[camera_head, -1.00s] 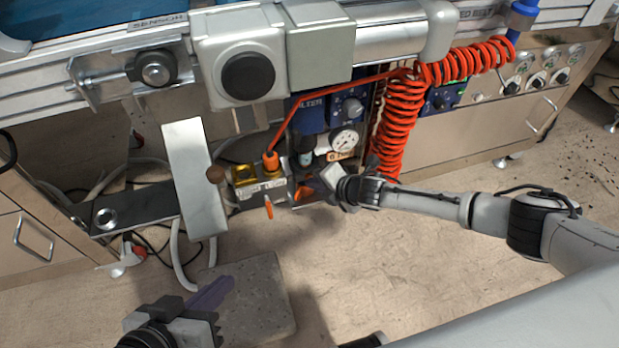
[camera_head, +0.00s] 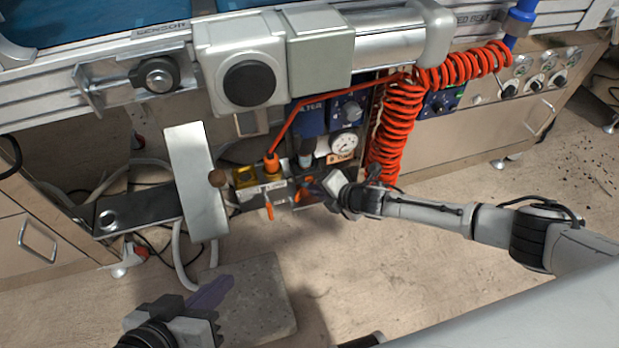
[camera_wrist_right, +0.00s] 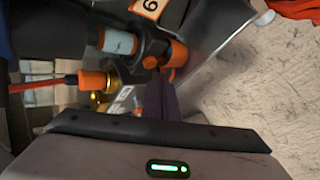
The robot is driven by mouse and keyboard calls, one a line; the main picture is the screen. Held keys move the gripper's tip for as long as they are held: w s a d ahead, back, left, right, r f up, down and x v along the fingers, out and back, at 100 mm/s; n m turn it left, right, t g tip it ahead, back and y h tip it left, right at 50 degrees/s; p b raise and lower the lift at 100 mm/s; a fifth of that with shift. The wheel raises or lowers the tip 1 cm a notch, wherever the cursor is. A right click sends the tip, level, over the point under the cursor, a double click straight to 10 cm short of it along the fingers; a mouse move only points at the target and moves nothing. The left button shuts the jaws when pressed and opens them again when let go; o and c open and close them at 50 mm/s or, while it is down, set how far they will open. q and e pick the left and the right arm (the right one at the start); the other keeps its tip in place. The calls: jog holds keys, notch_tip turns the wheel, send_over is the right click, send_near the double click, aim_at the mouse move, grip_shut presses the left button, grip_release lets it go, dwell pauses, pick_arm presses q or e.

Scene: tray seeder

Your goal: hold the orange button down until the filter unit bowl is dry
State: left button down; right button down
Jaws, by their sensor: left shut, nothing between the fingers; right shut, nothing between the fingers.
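The blue filter unit (camera_head: 311,118) hangs below the machine rail, with a small pale bowl (camera_head: 306,152) under it. In the right wrist view the bowl (camera_wrist_right: 118,42) looks pale blue-grey; whether liquid is inside I cannot tell. An orange button-like part (camera_wrist_right: 177,54) is beyond my fingertips, close to the bowl's lower end. My right gripper (camera_head: 312,187) is shut and empty, its dark fingers (camera_wrist_right: 162,95) reaching to the orange parts; whether they touch or press I cannot tell. My left gripper (camera_head: 210,294) is shut and empty, low over the floor, away from the filter.
A brass fitting (camera_head: 245,177) and an orange lever (camera_head: 269,209) are left of my right gripper. A red coiled hose (camera_head: 395,130) hangs close on the right. A round gauge (camera_head: 344,143) is above. Open floor (camera_head: 400,265) is in front.

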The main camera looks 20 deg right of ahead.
jog(key=s+p, duration=0.2)
jog(key=s, duration=0.3)
jog(key=shift+d+p, duration=0.1)
jog(key=shift+p, duration=0.3)
dwell(0.4)
